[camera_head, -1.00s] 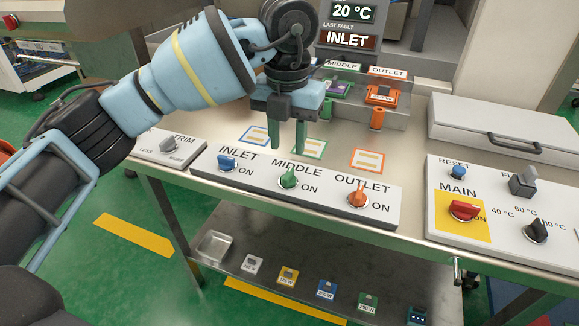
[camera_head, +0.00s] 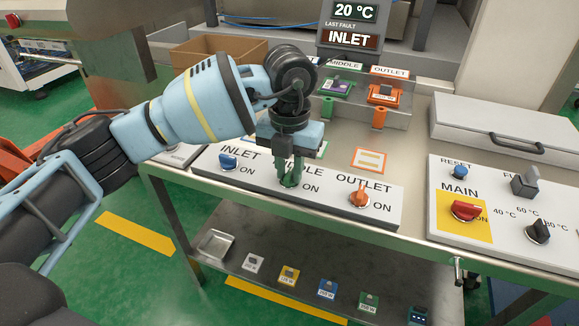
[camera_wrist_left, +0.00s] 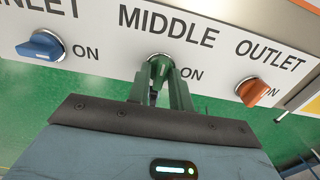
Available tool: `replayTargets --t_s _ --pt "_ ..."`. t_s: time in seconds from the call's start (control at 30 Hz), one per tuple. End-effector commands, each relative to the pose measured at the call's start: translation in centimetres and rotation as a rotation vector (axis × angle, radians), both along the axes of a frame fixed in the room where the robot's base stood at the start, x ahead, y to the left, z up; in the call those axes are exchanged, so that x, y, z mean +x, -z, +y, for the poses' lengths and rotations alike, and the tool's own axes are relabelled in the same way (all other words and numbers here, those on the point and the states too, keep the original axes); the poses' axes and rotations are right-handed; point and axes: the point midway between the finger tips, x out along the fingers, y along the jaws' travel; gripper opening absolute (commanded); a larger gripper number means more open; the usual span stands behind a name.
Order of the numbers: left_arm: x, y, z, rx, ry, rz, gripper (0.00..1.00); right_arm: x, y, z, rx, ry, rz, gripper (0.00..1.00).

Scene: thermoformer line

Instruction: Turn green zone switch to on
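The green zone switch (camera_wrist_left: 160,68) is the knob under the MIDDLE label on the white switch panel (camera_wrist_left: 215,60), with ON printed to its right. In the head view the green switch (camera_head: 289,181) is mostly hidden behind my left gripper (camera_head: 290,178). My left gripper points down at it, its two fingers one on each side of the knob. In the left wrist view the fingers (camera_wrist_left: 161,78) are apart with the knob between their tips. I cannot tell whether they touch it. My right gripper is not in view.
The blue INLET switch (camera_head: 228,162) is left of the green one and the orange OUTLET switch (camera_head: 359,195) right of it, both close by. The MAIN panel with a red switch (camera_head: 466,211) is further right. A grey lidded box (camera_head: 500,128) stands behind it.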

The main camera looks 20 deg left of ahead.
Motion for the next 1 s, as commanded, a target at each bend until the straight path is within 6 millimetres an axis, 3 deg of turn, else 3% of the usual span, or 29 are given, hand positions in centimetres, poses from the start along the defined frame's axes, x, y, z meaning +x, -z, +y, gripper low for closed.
replayTargets --t_s 0.17,0.57,1.0 --pt "0.0 0.0 0.0 0.0 0.0 0.0 0.0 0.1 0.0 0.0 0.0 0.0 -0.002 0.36" --pt "0.0 -0.1 0.0 0.0 0.045 -0.001 0.0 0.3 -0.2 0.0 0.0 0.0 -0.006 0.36" --pt "0.0 -0.2 0.0 0.0 0.374 -0.001 0.0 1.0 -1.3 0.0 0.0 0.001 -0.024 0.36"
